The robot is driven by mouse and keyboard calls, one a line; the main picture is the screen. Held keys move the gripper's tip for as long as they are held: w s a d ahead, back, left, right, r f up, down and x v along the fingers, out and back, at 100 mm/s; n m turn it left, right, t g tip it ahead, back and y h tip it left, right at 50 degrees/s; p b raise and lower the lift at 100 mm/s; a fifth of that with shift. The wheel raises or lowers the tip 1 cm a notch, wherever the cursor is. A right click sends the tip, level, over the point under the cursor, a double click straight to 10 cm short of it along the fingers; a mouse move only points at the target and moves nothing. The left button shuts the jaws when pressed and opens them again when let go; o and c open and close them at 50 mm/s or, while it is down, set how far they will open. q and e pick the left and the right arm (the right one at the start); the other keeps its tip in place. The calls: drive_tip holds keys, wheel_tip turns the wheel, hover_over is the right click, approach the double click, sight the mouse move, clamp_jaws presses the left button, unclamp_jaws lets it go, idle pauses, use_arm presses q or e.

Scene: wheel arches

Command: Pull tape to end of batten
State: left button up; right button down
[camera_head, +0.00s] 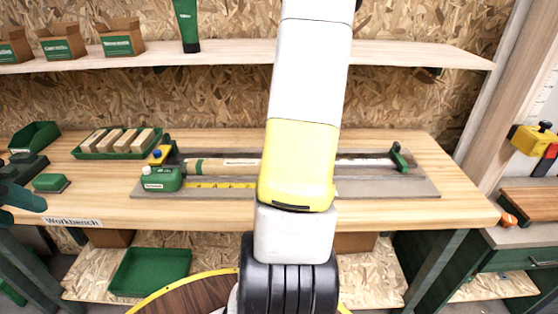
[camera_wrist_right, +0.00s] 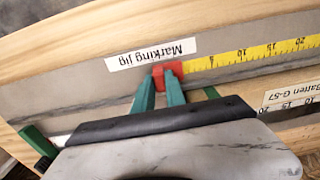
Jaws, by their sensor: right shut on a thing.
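The green tape measure (camera_head: 163,180) sits at the left end of the grey marking jig (camera_head: 420,188). Its yellow tape (camera_head: 220,185) runs right along the jig until my right arm hides it. The wooden batten (camera_head: 222,165) lies behind the tape, partly covered by that arm. In the right wrist view, my right gripper (camera_wrist_right: 165,88) is shut on the red end tab (camera_wrist_right: 169,74) of the yellow tape (camera_wrist_right: 255,54). The labelled batten (camera_wrist_right: 290,95) shows at right. My left gripper (camera_head: 38,184) is at the left edge, apparently open and empty.
A green end stop (camera_head: 399,157) stands at the jig's right end. A tray of wooden blocks (camera_head: 115,143) and a small green block (camera_head: 51,182) stand left on the workbench (camera_head: 440,150). A shelf (camera_head: 420,56) hangs behind. The bench right of the jig is clear.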

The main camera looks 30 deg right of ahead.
drive_tip(key=c, duration=1.4)
unclamp_jaws()
drive_tip(key=shift+o, duration=0.2)
wheel_tip(320, 180, up, 8)
drive_tip(key=shift+f, duration=0.1)
drive_tip(key=w+a+r+n+t, duration=0.1)
drive_tip(key=a+r+n+t, duration=0.1)
drive_tip(key=a+r, duration=0.5)
drive_tip(key=w+a+r+n+t, duration=0.1)
drive_tip(key=a+r+n+t, duration=0.15)
drive_tip(key=a, duration=0.75)
drive_tip(key=s+a+r+n+t+y, duration=0.1)
drive_tip(key=s+a+r, duration=0.1)
drive_tip(key=a, duration=0.5)
drive_tip(key=s+a+r+n+y, duration=0.1)
drive_tip(key=s+a+r+n, duration=0.1)
drive_tip(key=a, duration=0.5)
drive_tip(key=s+r, duration=0.1)
drive_tip(key=s, duration=0.1)
drive_tip(key=shift+s+a+r+t, duration=0.2)
drive_tip(key=shift+s+r+t, duration=0.05)
drive_tip(key=shift+s+t, duration=0.15)
